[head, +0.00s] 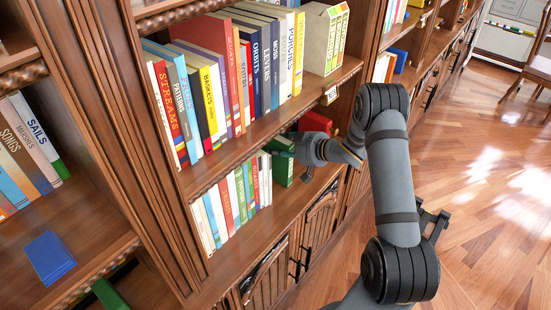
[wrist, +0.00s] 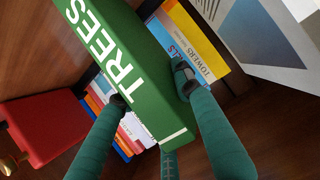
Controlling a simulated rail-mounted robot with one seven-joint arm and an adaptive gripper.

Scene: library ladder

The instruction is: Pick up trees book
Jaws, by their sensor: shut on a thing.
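The trees book (wrist: 125,75) is green with white TREES lettering on its spine. It fills the middle of the wrist view, tilted, with my gripper (wrist: 152,92) shut on it, one finger on each side. In the head view the green book (head: 283,170) is at the right end of the lower shelf row, beside my gripper (head: 284,146). My wrist and the upper shelf board hide part of it there. I cannot tell whether its lower end touches the shelf.
Several books (head: 235,200) stand left of it on the lower shelf. A red object (head: 315,122) is behind my wrist and also shows in the wrist view (wrist: 42,128). The upper shelf (head: 265,122) is close above. A blue book (head: 50,257) lies in the left bay.

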